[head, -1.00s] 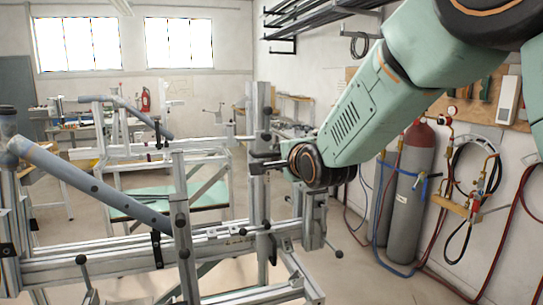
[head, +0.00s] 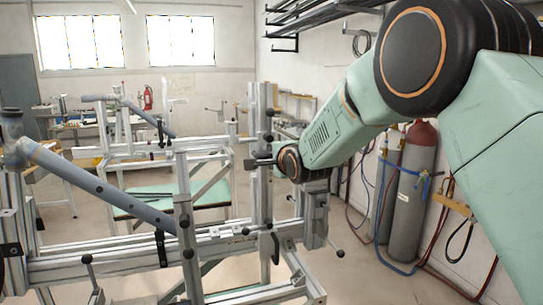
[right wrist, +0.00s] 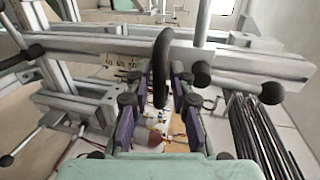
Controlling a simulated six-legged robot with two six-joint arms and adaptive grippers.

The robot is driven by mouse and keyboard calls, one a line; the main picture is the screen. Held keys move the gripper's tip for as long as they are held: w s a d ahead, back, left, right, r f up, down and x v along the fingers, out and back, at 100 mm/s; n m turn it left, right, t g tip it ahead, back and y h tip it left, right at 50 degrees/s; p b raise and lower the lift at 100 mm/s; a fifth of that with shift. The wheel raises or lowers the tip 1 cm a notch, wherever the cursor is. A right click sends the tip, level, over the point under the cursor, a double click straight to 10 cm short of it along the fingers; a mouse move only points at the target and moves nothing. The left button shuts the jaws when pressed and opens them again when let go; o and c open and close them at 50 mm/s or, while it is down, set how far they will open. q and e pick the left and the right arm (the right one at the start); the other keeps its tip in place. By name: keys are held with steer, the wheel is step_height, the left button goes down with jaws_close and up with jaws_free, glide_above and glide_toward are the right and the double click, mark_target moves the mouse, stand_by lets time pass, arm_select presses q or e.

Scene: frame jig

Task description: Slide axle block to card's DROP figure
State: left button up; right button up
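The grey metal frame jig (head: 130,262) fills the left and middle of the head view. A grey block (head: 315,222) with a black-knobbed lever sits at the right end of its lower beam; I cannot tell if it is the axle block. My right gripper (head: 256,162) is at the upright post, partly hidden by its own wrist. In the right wrist view the right gripper (right wrist: 158,122) has its purple-padded fingers apart, with a black handle (right wrist: 162,68) in front of and between them. A small numbered scale (right wrist: 122,61) shows there. No card with a DROP figure is readable. My left gripper is out of view.
A blue-grey tube (head: 105,195) slants across the jig's left side. Gas cylinders (head: 410,205) with hoses stand by the right wall. A green-topped table (head: 205,192) is behind the jig. Some floor is free between jig and cylinders.

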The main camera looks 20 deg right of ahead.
steer(key=shift+w+d+f, duration=0.1)
steer(key=shift+w+a, duration=0.1)
steer(key=shift+a, duration=0.4)
steer(key=c, duration=0.4)
steer(key=shift+d, duration=0.2)
jaws_close()
